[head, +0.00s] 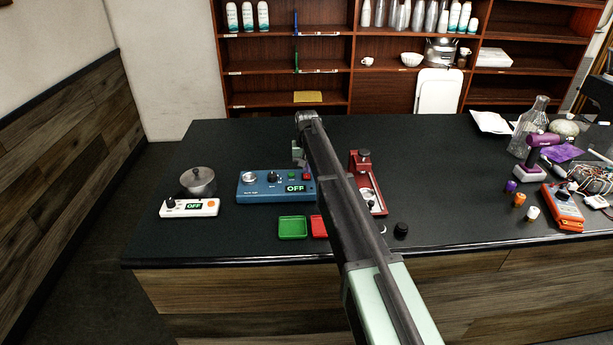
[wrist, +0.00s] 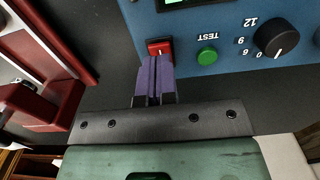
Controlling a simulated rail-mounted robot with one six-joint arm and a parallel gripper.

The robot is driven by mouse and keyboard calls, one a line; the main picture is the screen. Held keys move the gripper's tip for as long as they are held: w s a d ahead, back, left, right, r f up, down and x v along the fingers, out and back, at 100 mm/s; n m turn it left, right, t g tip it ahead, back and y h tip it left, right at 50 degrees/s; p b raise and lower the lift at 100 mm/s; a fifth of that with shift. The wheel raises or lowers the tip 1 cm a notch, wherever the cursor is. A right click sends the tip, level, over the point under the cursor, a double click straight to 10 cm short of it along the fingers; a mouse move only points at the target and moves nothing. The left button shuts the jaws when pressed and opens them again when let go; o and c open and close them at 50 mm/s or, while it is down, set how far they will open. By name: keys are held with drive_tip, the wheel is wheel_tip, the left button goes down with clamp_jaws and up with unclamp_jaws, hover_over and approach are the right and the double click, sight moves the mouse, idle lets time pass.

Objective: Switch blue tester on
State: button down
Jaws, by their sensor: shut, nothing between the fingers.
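The blue tester (head: 262,196) lies on the dark counter in the head view, and its display (head: 295,188) reads OFF. In the wrist view the tester (wrist: 215,50) fills the top right, with a red rocker switch (wrist: 158,46) at its corner, a green TEST button (wrist: 207,57) and a black knob (wrist: 276,38). My gripper (wrist: 154,62) has its purple fingers shut together and empty. The fingertips are at the red switch, overlapping its lower edge in the picture; I cannot tell whether they touch it. In the head view my arm partly hides the tester's right end.
A red device (head: 370,190) stands close to the right of the tester. A white hot plate (head: 189,208) with a pot (head: 197,181) is at the left. Green (head: 292,227) and red (head: 319,227) trays lie in front. The counter behind is clear.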

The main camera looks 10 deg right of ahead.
drive_tip(key=shift+f+b, duration=1)
drive_tip(key=shift+f, duration=0.05)
idle(0.4)
drive_tip(key=shift+r, duration=0.1)
wheel_tip(320, 180, up, 7)
drive_tip(key=p, duration=0.7)
drive_tip(key=s+f+n+b, duration=0.1)
drive_tip(key=s, duration=4)
drive_tip(key=shift+s+f, duration=0.15)
drive_tip(key=shift+f, duration=0.1)
